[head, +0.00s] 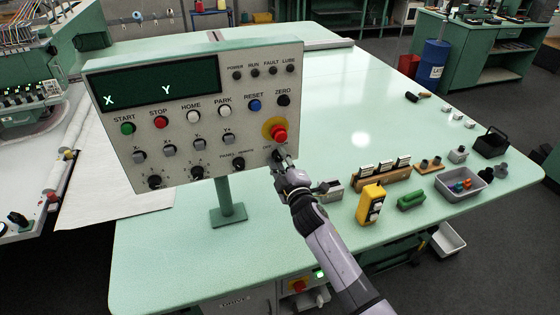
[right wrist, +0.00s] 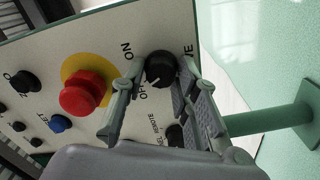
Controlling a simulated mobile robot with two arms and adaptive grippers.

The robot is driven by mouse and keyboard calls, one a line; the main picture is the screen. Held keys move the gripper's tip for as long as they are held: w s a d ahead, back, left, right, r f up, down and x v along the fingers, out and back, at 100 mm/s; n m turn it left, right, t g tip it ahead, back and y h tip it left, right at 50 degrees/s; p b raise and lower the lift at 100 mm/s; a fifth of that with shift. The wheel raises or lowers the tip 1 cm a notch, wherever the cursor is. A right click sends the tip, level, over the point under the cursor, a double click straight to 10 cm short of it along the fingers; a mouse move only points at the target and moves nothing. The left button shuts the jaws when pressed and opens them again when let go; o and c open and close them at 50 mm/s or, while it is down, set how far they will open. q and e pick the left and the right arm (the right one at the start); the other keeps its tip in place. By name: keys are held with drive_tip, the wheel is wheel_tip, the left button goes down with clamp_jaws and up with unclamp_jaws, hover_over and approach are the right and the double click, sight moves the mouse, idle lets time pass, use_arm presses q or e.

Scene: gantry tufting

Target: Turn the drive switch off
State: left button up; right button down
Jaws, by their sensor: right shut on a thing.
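The drive switch is a round black knob (right wrist: 160,68) at the lower right corner of the grey control panel (head: 215,140). Beside it in the right wrist view are the words ON and OFF and part of a label ending in VE. Its white mark points down-left, towards OFF. My right gripper (head: 284,158) is at the knob, and the right wrist view shows its fingers (right wrist: 150,98) on either side, shut on it. In the head view the gripper mostly hides the knob. My left gripper is not in view.
A red emergency stop (head: 279,133) on a yellow disc sits just above the switch. A mode knob (head: 238,164) is to its left. The panel stands on a green post (head: 227,195). A yellow pendant (head: 370,205) and a grey tray (head: 452,186) stand at right.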

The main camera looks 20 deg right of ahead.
drive_tip(key=shift+n, duration=0.5)
drive_tip(key=c, duration=1.2)
unclamp_jaws()
drive_tip(key=shift+c, duration=0.2)
drive_tip(key=s, duration=1.2)
drive_tip(key=shift+d, duration=0.2)
drive_tip(key=shift+f, duration=0.1)
